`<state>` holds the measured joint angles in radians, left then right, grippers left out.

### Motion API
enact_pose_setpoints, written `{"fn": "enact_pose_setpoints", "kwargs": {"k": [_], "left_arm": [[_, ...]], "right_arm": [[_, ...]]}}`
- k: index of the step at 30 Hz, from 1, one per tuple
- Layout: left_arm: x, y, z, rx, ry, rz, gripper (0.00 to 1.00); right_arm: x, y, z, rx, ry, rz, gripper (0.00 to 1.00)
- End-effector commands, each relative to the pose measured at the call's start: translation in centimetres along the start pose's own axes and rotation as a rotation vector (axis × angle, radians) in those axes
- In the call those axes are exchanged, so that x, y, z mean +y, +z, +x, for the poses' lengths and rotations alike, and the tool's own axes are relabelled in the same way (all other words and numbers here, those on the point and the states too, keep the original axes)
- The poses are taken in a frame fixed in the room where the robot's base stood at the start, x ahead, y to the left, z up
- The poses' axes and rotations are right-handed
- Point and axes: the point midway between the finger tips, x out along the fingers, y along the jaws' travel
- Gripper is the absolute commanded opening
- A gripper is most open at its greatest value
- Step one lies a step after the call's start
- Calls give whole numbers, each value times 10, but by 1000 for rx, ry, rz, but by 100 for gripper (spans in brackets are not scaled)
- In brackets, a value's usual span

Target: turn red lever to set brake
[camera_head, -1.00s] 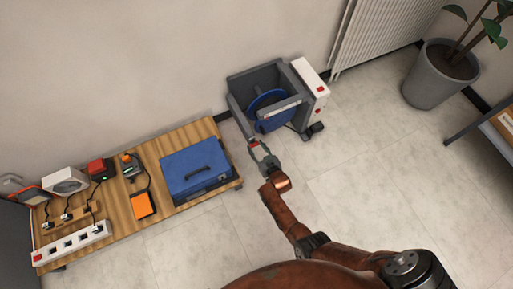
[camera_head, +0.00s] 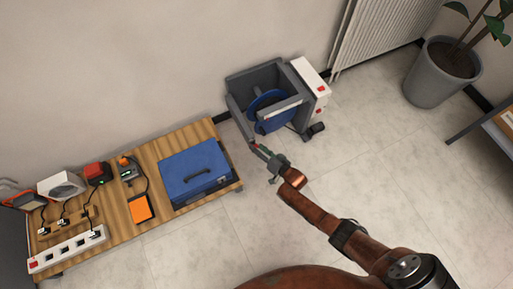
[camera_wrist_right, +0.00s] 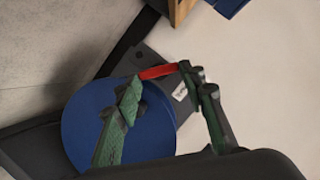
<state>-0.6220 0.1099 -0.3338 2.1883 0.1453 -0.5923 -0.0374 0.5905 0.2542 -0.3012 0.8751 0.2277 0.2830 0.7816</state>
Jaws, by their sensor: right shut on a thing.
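The red lever (camera_wrist_right: 158,72) spans between the two green-padded fingers of my right gripper (camera_wrist_right: 160,77) in the right wrist view. The lever sits on the grey frame of the machine, beside a blue disc (camera_wrist_right: 75,130). In the head view, a small red bit of the lever (camera_head: 257,146) shows at the tips of my right gripper (camera_head: 262,152), at the lower left corner of the grey machine (camera_head: 238,100) with its blue wheel (camera_head: 270,112). My right gripper is shut on the lever; its fingers partly hide the lever's ends. My left gripper is not in view.
A low wooden platform (camera_head: 150,180) on the left bears a blue case (camera_head: 195,172), a power strip (camera_head: 68,250) and several small devices. A white box (camera_head: 311,85) is on the machine's right side. A potted plant (camera_head: 440,75) stands far right. Floor in the middle is clear.

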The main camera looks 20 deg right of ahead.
Motion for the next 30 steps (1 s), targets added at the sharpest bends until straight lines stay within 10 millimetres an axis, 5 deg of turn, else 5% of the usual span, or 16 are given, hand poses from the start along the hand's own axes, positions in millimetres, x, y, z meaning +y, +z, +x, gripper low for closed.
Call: {"fn": "enact_pose_setpoints", "kwargs": {"k": [10,30], "left_arm": [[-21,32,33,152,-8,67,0],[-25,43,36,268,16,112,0]], "right_arm": [[11,8,1,-6,-123,305,13],[13,6,3,-1,-320,776,13]]}}
